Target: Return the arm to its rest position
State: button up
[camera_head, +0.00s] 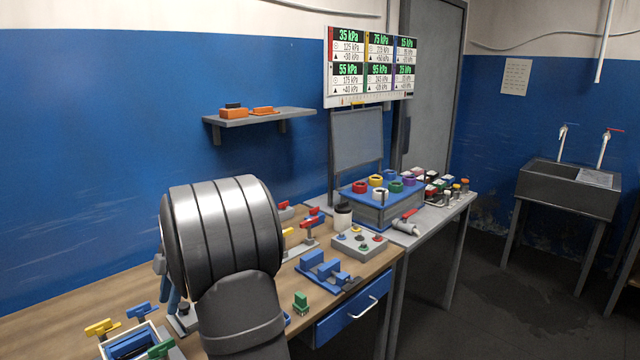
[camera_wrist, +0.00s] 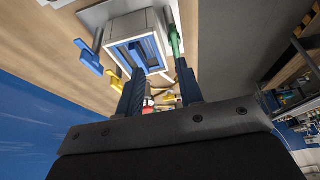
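My gripper (camera_wrist: 160,88) shows in the wrist view with its two dark fingers apart and nothing seen held between them. Beyond the fingertips is a pale box with a blue inside (camera_wrist: 112,35), with a blue valve handle (camera_wrist: 88,56), a yellow one and a green one (camera_wrist: 174,35) around it. In the head view my grey arm (camera_head: 225,240) fills the lower middle, above the wooden bench (camera_head: 60,310), and mostly hides the gripper. The blue-lined box (camera_head: 130,342) is at the lower left, with yellow, blue and green handles beside it.
A blue bracket-like block (camera_head: 325,270) and a small green block (camera_head: 300,302) lie right of my arm. Behind are a button box (camera_head: 360,243) and a blue-topped case with coloured rings (camera_head: 378,212). A wall shelf (camera_head: 260,117) and pressure display (camera_head: 370,65) stand higher.

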jog(key=w+d+f+m+t, duration=0.2)
jog(key=w+m, duration=0.4)
jog(key=m, duration=0.5)
jog(key=w+d+f+m+t+h, duration=0.1)
jog(key=w+d+m+t, duration=0.4)
jog(key=m, duration=0.6)
jog(key=shift+w+d+f+m+h, duration=0.3)
jog(key=shift+w+d+f, duration=0.5)
jog(key=shift+w, duration=0.1)
